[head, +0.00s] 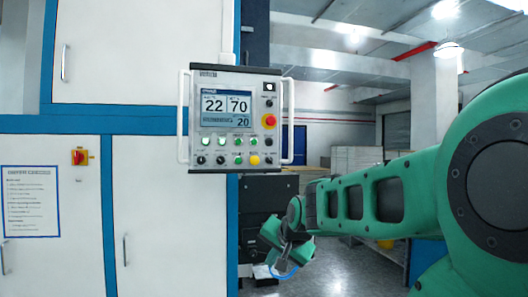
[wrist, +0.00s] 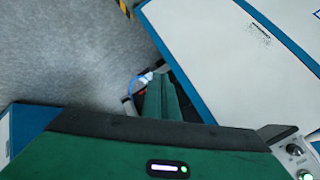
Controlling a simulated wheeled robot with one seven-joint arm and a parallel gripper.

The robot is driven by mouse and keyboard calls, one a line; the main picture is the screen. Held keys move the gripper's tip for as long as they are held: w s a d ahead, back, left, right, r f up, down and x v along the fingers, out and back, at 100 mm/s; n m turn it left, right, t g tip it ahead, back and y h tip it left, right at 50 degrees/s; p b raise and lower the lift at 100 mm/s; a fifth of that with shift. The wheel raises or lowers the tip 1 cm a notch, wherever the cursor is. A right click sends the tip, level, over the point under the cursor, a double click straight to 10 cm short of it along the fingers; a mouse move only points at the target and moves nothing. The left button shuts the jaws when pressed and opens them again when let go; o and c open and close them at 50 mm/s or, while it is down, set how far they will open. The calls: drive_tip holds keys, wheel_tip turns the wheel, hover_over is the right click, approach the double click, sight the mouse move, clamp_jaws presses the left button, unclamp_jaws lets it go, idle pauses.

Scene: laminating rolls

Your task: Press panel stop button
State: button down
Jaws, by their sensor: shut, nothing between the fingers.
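The grey control panel (head: 234,85) hangs upright between two white side handles in the head view. A red round button (head: 269,120) on a yellow base sits on its right side, below a dark knob. My gripper (head: 284,262) is below and a little right of the panel, apart from it, at the end of my green arm. In the wrist view my gripper (wrist: 160,98) shows its green fingers shut together with nothing between them. Only a corner of the panel (wrist: 294,150) shows there, at the lower right; the red button is out of that view.
The panel also carries a screen (head: 227,108) and rows of green, black and yellow buttons. A blue-and-white cabinet (head: 60,105) stands left, with a red-and-yellow switch (head: 80,156). A dark machine part (head: 265,225) is behind my gripper. Open floor (head: 350,265) lies to the right.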

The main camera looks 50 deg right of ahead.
drive_tip(key=w+d+r+m+t+h, duration=0.1)
drive_tip(key=d+r+m+t+h, duration=0.1)
drive_tip(key=r, duration=0.7)
drive_tip(key=w+d+r+m+t+h, duration=0.2)
drive_tip(key=d+r+m+t, duration=0.2)
drive_tip(key=r, duration=0.6)
drive_tip(key=w+d+r+m+t+h, duration=0.2)
drive_tip(key=d+r, duration=0.3)
drive_tip(key=r, duration=0.4)
drive_tip(key=shift+d+r+m+t, duration=0.25)
drive_tip(key=shift+m+t, duration=0.25)
drive_tip(key=shift+m, duration=0.3)
drive_tip(key=shift+w, duration=0.15)
